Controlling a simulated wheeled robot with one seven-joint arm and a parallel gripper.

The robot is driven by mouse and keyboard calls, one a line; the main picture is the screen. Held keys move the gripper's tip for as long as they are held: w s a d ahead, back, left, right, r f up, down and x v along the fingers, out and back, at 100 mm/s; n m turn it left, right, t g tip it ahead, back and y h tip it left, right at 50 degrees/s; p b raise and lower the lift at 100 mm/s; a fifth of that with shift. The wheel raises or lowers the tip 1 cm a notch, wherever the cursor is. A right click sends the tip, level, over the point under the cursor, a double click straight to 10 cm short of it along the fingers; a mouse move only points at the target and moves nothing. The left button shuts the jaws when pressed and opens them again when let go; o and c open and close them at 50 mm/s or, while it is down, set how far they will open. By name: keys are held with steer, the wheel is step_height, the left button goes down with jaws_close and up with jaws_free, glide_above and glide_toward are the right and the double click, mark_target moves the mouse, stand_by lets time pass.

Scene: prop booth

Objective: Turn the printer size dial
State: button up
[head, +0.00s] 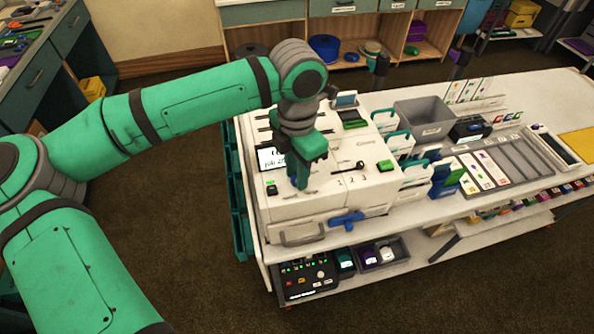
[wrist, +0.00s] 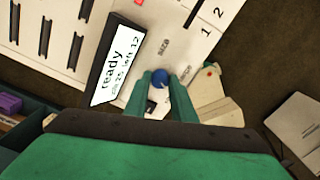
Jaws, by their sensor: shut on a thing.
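The white printer (head: 345,192) stands on the bench's near left end, with a lit screen (head: 270,158) on its top. In the wrist view the screen (wrist: 112,62) reads "ready" on its first line. The small round blue size dial (wrist: 160,78) sits beside it, near the printed word "size". My gripper (wrist: 168,80) is shut on the dial, one green finger on each side. In the head view my gripper (head: 300,185) points down onto the printer top and hides the dial.
A blue handle (head: 347,220) sticks out of the printer's front. A black knob-ended lever sits near the numbers 1, 2, 3, beside a green button (head: 385,166). Card holders (head: 415,180) and a grey bin (head: 425,117) stand to the right. Floor in front is clear.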

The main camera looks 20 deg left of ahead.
steer(key=shift+r+m, duration=0.1)
steer(key=shift+m, duration=1.9)
steer(key=shift+w, duration=0.1)
steer(key=o, duration=1.1)
steer(key=shift+c, duration=0.2)
step_height(320, 180, up, 11)
